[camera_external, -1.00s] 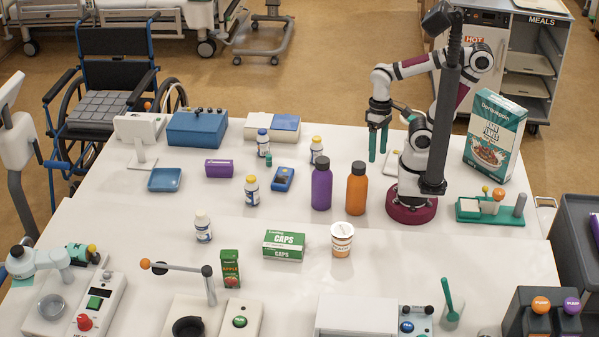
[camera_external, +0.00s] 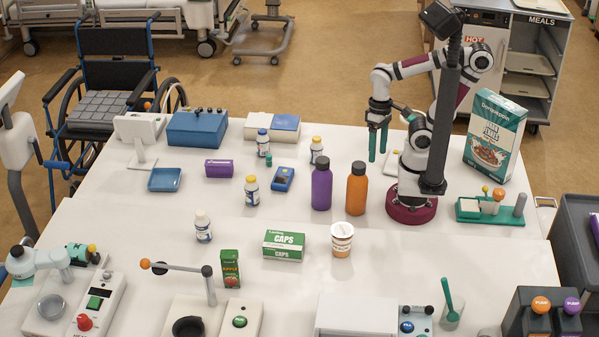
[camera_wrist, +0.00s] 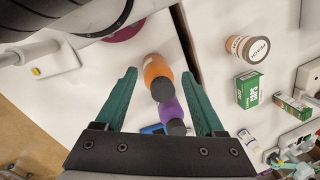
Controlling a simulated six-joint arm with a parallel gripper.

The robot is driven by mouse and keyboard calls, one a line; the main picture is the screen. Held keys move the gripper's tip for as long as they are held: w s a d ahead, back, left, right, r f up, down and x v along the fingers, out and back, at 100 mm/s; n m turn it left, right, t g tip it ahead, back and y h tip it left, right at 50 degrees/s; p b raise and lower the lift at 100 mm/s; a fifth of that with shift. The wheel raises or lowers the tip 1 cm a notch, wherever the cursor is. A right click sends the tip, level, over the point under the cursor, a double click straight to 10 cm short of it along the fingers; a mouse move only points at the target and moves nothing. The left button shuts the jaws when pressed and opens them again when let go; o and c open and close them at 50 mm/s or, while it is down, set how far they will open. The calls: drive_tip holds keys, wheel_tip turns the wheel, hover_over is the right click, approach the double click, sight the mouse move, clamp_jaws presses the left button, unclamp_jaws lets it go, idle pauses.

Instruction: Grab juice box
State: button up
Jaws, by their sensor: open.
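The juice box is a small green carton marked apple (camera_external: 230,268), standing upright at the front of the table, left of centre. In the wrist view a green and white carton at the right, likely the juice box (camera_wrist: 293,106), lies beyond the caps box. My gripper (camera_external: 377,158) hangs over the back of the table, behind and right of the orange bottle, far from the juice box. Its two green fingers are apart with nothing held, as the wrist view also shows (camera_wrist: 163,92).
The green caps box (camera_external: 284,245) and the peach cup (camera_external: 341,239) stand right of the juice box. Purple (camera_external: 321,188) and orange (camera_external: 357,188) bottles stand between my gripper and it. A device with an orange-knobbed lever (camera_external: 190,277) is close by its left.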

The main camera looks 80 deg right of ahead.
idle(0.4)
drive_tip(key=shift+o, duration=0.9)
drive_tip(key=w+n+t+h, duration=0.1)
drive_tip(key=w+n+h, duration=0.1)
drive_tip(key=w+n, duration=0.3)
drive_tip(key=w+n+t+h, duration=0.1)
drive_tip(key=w+n+h, duration=0.2)
drive_tip(key=w+n, duration=0.3)
drive_tip(key=w+n+t+h, duration=0.1)
drive_tip(key=w+n+h, duration=0.2)
drive_tip(key=w+n, duration=0.2)
drive_tip(key=shift+w+a+n, duration=0.15)
drive_tip(key=shift+w+n, duration=0.05)
drive_tip(key=shift+n, duration=0.8)
drive_tip(key=w+a+n+t, duration=0.5)
drive_tip(key=w+a+n, duration=0.2)
drive_tip(key=a+n, duration=0.25)
drive_tip(key=n+t+y, duration=0.5)
drive_tip(key=n+y, duration=0.3)
drive_tip(key=n, duration=0.8)
approach(238, 255)
drive_tip(key=x, duration=1.3)
drive_tip(key=shift+s+d+f, duration=0.1)
drive_tip(key=shift+d, duration=0.1)
clamp_jaws()
